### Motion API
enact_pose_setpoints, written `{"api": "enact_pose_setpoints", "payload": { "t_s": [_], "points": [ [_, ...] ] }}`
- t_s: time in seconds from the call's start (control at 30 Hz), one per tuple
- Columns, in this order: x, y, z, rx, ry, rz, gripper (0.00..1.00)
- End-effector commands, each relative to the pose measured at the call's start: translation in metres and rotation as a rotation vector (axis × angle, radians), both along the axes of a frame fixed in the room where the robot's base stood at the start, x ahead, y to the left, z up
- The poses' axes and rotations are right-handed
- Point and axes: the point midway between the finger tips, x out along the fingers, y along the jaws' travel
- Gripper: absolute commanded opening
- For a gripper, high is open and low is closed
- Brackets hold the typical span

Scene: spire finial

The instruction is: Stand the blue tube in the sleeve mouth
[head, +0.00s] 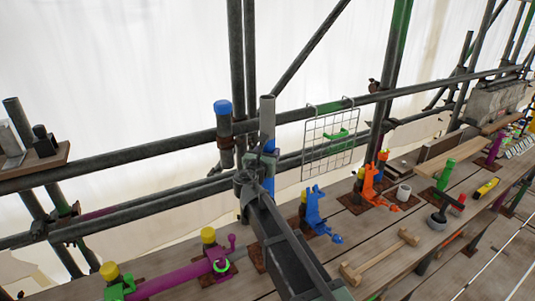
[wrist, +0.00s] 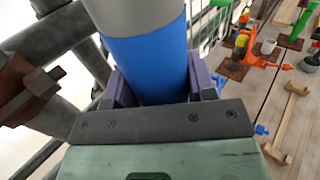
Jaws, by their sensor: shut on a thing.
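The blue tube (head: 267,118) is grey with a blue band, and it stands nearly upright in my gripper (head: 264,160). In the wrist view my purple jaws are shut around the blue band of the tube (wrist: 148,65). Its lower end is hidden by the gripper. A short upright post with a blue top and a rusty collar (head: 224,140) stands just left of the tube, at the rail. It looks like the sleeve, but I cannot see whether its top is open. The tube appears apart from it.
Scaffold rails (head: 130,158) and uprights (head: 237,60) crowd the space around the tube. A wire grid (head: 327,140) hangs to the right.

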Motion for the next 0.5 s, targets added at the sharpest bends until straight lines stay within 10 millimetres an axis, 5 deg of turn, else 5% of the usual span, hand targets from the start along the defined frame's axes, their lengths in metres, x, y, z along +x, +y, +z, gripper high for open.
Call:
{"api": "enact_pose_setpoints", "payload": {
  "t_s": [0.5],
  "points": [
    [0.000, 0.000, -0.028, -0.001, -0.001, 0.000, 0.00]
  ]
}}
